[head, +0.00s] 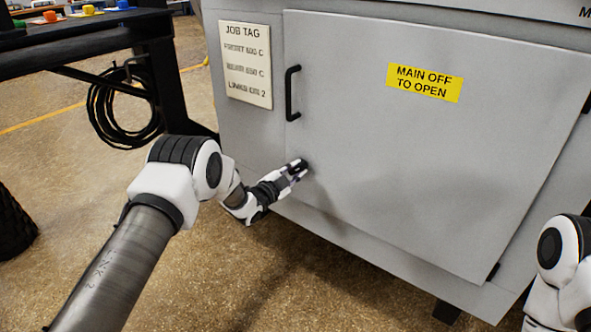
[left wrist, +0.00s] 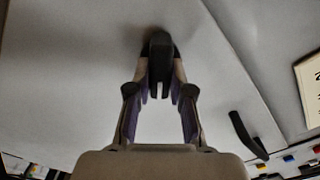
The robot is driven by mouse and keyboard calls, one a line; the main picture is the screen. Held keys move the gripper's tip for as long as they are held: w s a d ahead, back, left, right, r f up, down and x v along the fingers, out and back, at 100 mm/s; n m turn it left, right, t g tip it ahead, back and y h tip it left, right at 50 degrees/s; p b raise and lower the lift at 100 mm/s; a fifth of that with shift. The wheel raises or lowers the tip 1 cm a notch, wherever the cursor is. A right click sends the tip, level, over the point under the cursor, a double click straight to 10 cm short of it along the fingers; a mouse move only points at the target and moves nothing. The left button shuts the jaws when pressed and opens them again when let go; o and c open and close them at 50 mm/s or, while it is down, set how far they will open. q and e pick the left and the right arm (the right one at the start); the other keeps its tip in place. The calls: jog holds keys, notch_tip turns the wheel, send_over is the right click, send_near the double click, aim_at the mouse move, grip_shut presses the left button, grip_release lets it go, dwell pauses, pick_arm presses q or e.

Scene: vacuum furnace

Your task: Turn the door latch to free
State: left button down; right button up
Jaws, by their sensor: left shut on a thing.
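The dark door latch (left wrist: 160,52) sits low on the grey furnace door (head: 430,160), near its left edge. In the head view my left gripper (head: 294,170) is at the latch and covers most of it. In the left wrist view the two fingers of my left gripper (left wrist: 160,82) close on the latch from both sides. The latch's exact angle is hard to tell. The door lies flush with the cabinet front. My right gripper is out of view; only part of my right arm shows at the right edge.
A black door handle (head: 292,93) stands out above the latch. A job tag plate (head: 245,64) is left of the door, and a yellow "MAIN OFF TO OPEN" label (head: 425,83) is on it. A dark bench (head: 85,42) with a coiled cable (head: 118,112) stands at left.

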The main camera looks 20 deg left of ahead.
pick_arm(q)
jog(key=m, duration=0.6)
jog(key=shift+d+f+m, duration=0.1)
jog(key=shift+f+m, duration=0.05)
jog(key=shift+m, duration=0.25)
dwell(0.3)
jog(key=c, duration=1)
grip_release()
jog(key=shift+c, duration=0.2)
jog(key=shift+s, duration=0.15)
jog(key=v, duration=1.1)
jog(key=shift+s, duration=0.4)
